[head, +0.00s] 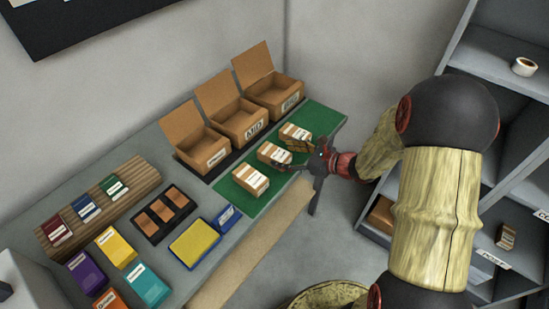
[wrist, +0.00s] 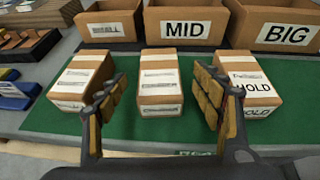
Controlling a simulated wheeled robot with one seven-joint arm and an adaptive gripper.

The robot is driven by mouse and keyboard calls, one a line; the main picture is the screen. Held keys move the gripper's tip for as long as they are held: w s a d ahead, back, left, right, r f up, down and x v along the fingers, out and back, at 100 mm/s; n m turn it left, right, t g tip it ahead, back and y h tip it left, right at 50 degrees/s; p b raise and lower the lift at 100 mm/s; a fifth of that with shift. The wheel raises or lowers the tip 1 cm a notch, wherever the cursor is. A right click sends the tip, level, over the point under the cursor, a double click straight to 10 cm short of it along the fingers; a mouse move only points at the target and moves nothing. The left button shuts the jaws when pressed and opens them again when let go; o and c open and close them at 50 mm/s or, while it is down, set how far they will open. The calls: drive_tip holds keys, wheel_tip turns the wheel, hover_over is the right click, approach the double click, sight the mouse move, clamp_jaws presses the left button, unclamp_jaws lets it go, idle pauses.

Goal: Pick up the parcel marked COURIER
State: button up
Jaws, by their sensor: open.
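Three tan cardboard parcels with white labels stand in a row on a green mat (head: 322,125). In the wrist view, the right parcel (wrist: 250,85) reads HOLD. The labels of the left parcel (wrist: 80,82) and middle parcel (wrist: 160,68) are too small to read, so I cannot tell which is marked COURIER. In the head view, they show as the near parcel (head: 250,180), middle parcel (head: 272,154) and far parcel (head: 295,132). My gripper (wrist: 161,98) is open and empty, its fingers on either side of the middle parcel in the picture; contact is not visible.
Open cartons stand behind the mat: a small one (head: 204,150), one marked MID (head: 240,122) and one marked BIG (head: 277,98). Books, a dark tray (head: 163,214) and a yellow-blue pad (head: 195,245) lie to the left. A grey shelf (head: 487,55) stands right.

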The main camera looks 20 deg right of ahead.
sight(276, 152)
drive_tip(key=b+x, duration=0.1)
drive_tip(key=x, duration=0.3)
drive_tip(key=shift+s+b, duration=0.15)
drive_tip(key=shift+b, duration=0.2)
drive_tip(key=shift+w+a+f, duration=0.1)
drive_tip(key=shift+w+a, duration=0.1)
drive_tip(key=shift+w, duration=0.2)
drive_tip(key=shift+c, duration=0.4)
drive_tip(key=c, duration=1.3)
drive_tip(key=shift+c, duration=0.2)
